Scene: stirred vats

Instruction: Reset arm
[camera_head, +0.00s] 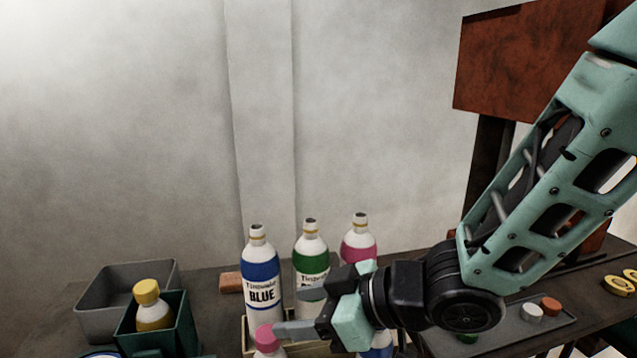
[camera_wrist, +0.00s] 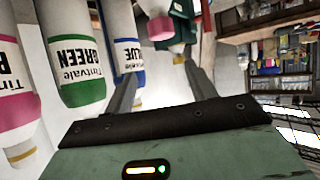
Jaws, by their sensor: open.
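My gripper (camera_head: 300,312) is open, with its fingers pointing left in the head view, in front of the bottles. It also shows in the wrist view (camera_wrist: 164,73) with the fingers apart and nothing between them. A blue-labelled bottle (camera_head: 262,268), a green-labelled bottle (camera_head: 311,258) and a pink-labelled bottle (camera_head: 358,246) stand upright behind it. My gripper partly hides the green and pink ones. A pink-capped bottle (camera_head: 266,337) is close by the near finger in the head view; whether they touch cannot be told. Another blue-marked bottle (camera_head: 378,347) shows partly under my gripper.
A brown block (camera_head: 231,283) lies beside the bottles. At right, a tray holds a white cap (camera_head: 531,311) and an orange cap (camera_head: 551,306). Space above the bottles is clear.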

